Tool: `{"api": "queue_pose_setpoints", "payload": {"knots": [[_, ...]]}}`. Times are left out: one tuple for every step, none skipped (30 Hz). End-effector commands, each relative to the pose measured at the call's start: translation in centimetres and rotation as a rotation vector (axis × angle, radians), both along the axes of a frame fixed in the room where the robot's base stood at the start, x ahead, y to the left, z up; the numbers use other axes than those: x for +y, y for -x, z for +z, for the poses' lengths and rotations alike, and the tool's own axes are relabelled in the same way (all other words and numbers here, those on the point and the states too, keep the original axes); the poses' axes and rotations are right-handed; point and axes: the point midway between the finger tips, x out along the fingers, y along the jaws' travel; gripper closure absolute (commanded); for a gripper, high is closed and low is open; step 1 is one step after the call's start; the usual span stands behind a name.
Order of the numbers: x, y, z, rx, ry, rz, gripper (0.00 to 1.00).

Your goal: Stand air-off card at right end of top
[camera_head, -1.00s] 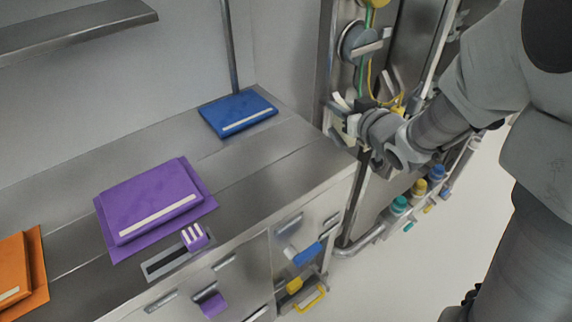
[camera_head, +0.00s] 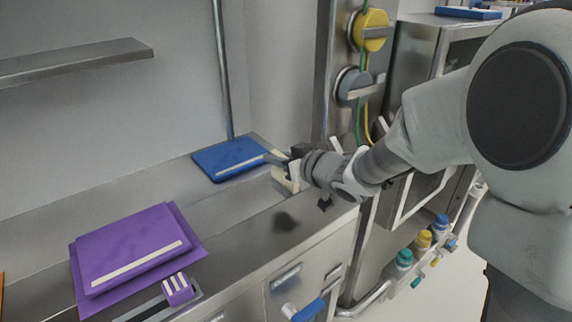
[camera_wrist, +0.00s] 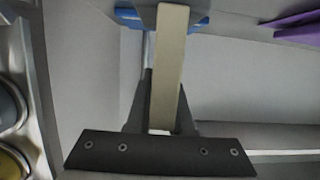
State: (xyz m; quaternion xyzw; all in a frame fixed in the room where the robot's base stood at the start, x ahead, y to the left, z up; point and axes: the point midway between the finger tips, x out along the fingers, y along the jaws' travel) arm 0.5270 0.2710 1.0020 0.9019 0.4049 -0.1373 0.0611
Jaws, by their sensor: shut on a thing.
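A cream card (camera_head: 281,176) is in my gripper (camera_head: 288,168), above the right end of the steel counter top (camera_head: 325,208). A soft dark shadow lies on the top below it. In the wrist view the card (camera_wrist: 169,60) is a long pale strip between the dark fingers of my gripper (camera_wrist: 165,100). The fingers are shut on it. The card looks apart from the top, but its lower edge is hard to make out. Any writing on it is not readable.
A blue flat case (camera_head: 225,160) lies on the top just left of my gripper. A purple case (camera_head: 125,245) lies farther left, beside a purple slider (camera_head: 178,288). A yellow valve knob (camera_head: 371,28) and a grey one (camera_head: 352,86) are on the wall panel behind.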

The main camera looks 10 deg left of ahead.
Motion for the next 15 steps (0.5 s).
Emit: {"api": "queue_pose_setpoints", "payload": {"knots": [[0.6,-0.5,-0.6,0.000,0.000,0.002,1.00],[0.8,-0.7,-0.8,-0.001,0.000,0.001,1.00],[1.1,-0.9,-0.9,-0.002,-0.001,0.000,1.00],[1.2,-1.1,-0.9,-0.002,-0.001,0.000,1.00],[1.3,-1.1,-1.0,-0.002,-0.001,0.000,1.00],[1.3,-1.2,-1.2,-0.001,0.000,0.000,1.00],[1.4,-1.2,-1.4,-0.001,0.001,0.000,1.00],[1.3,-1.2,-1.7,-0.001,0.001,0.000,1.00],[1.3,-1.2,-2.2,0.000,0.001,-0.001,1.00],[1.3,-1.2,-2.6,0.000,0.001,-0.001,1.00],[1.3,-1.2,-3.1,0.001,0.001,-0.002,1.00],[1.3,-1.2,-3.8,0.000,0.001,-0.001,1.00],[1.3,-1.2,-4.3,0.001,0.001,0.000,1.00],[1.3,-1.2,-4.7,0.001,0.001,0.000,1.00],[1.3,-1.2,-5.1,0.000,0.001,-0.001,1.00]]}}
